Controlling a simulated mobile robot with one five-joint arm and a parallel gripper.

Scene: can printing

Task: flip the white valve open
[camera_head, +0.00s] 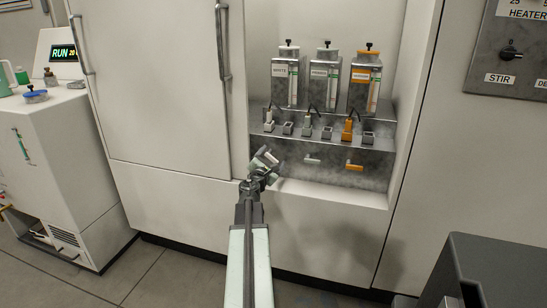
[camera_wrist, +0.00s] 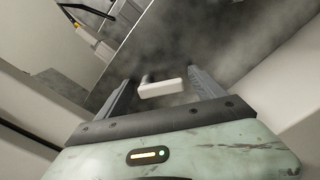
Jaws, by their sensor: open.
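The white valve handle (camera_wrist: 162,88) is a short pale bar on a stem in the wrist view. It lies between the two fingers of my gripper (camera_wrist: 162,77), with a gap on each side. The gripper is open. In the head view my gripper (camera_head: 264,167) is at the left part of the dispenser front, below the shelf. It partly covers the white valve's place there, and I cannot clearly tell finger from handle.
A pale grey handle (camera_head: 312,159) and an orange handle (camera_head: 354,167) are to the right on the same panel. Above, a shelf (camera_head: 382,140) carries nozzles and small blocks. Canisters labelled in white (camera_head: 285,85), grey (camera_head: 325,85) and orange (camera_head: 364,88) stand behind. A recess wall (camera_head: 405,110) bounds the right.

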